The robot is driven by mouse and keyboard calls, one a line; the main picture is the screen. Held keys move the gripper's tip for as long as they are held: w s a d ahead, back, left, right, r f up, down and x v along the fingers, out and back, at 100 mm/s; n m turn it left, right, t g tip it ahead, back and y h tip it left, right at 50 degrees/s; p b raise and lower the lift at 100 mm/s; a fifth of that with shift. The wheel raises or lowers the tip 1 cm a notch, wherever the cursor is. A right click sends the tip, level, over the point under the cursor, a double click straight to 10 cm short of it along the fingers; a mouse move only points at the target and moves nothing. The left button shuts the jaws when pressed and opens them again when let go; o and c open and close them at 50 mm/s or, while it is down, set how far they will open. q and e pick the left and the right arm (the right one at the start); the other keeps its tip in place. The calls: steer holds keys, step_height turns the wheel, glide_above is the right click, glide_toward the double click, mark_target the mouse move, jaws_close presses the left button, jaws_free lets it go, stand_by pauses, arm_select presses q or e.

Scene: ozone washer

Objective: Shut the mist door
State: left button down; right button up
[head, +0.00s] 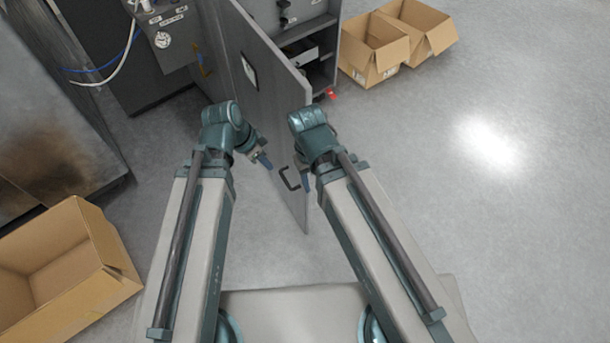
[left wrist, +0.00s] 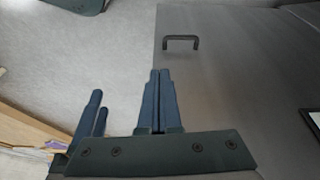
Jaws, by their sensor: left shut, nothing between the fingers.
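The mist door (head: 265,90) is a grey panel standing swung open from the grey cabinet (head: 325,70). Its dark bar handle (head: 290,179) is near the door's free edge, and it also shows in the left wrist view (left wrist: 181,43). My left gripper (head: 265,163) is shut and empty, in front of the door face and left of the handle. In the left wrist view its closed fingers (left wrist: 158,85) point along the door, apart from the handle. My right gripper (head: 305,183) is by the door's free edge, right of the handle, mostly hidden by its own arm.
Open cardboard boxes (head: 372,52) stand right of the cabinet. Another cardboard box (head: 62,265) is at the lower left. A grey machine (head: 150,70) with a white hose and blue cable stands left of the door. The floor at the right is clear.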

arm_select(q)
steer(key=w+d+f+m+b, duration=0.1)
steer(key=w+d+f+b, duration=0.3)
steer(key=d+f+b, duration=0.3)
steer(key=shift+d+f+h+b, duration=0.2)
steer(key=shift+f+h+b, duration=0.1)
steer(key=shift+f+b, duration=1.05)
arm_select(e)
step_height(320, 180, down, 10)
steer(key=shift+d, duration=0.3)
arm_select(q)
steer(key=shift+f, duration=0.1)
arm_select(e)
steer(key=shift+f, duration=0.1)
arm_select(q)
steer(key=shift+w, duration=0.1)
